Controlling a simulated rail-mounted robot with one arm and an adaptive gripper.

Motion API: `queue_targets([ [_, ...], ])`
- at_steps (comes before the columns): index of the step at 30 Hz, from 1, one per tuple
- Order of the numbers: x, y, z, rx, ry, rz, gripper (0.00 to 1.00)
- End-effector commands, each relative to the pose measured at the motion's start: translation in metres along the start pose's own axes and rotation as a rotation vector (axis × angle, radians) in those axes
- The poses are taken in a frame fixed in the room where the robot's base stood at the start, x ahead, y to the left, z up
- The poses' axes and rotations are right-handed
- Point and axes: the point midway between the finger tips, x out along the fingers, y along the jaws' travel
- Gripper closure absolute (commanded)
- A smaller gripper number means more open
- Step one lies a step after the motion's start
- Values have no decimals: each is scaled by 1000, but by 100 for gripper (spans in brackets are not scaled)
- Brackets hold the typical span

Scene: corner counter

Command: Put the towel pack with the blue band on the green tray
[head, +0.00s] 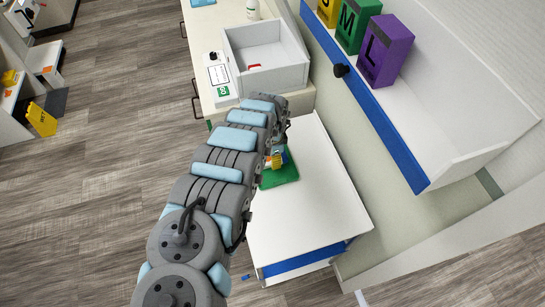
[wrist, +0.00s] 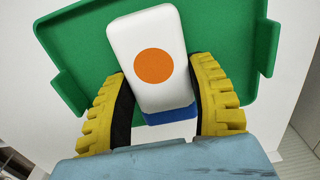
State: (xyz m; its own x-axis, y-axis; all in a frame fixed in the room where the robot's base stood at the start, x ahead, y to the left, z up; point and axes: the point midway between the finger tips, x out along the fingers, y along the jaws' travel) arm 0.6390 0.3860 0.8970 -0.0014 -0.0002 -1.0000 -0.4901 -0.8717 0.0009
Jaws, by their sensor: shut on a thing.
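The towel pack (wrist: 160,92) is white with an orange dot on its end face, and part of a blue band shows at its lower side. My gripper (wrist: 160,78) has its yellow fingers on both sides of the pack and is shut on it. The green tray (wrist: 80,45) lies behind the pack in the wrist view; I cannot tell whether the pack touches it. In the head view the green tray (head: 284,178) lies on the white counter, partly hidden by my arm, with my gripper (head: 276,159) over it.
The white counter (head: 305,225) is bare around the tray. An open white bin (head: 268,50) stands on the counter behind. A shelf with a blue front edge (head: 375,100) holds a purple box (head: 385,50), a green box (head: 355,22) and a yellow box at right.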

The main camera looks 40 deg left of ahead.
Motion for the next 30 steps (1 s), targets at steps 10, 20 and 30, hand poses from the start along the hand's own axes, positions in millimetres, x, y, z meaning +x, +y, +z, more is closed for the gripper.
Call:
queue_targets([
  [10,4,0,0,-1,0,-1,80],
  [20,7,0,0,-1,1,-1,16],
  [30,2,-1,0,-1,0,-2,16],
])
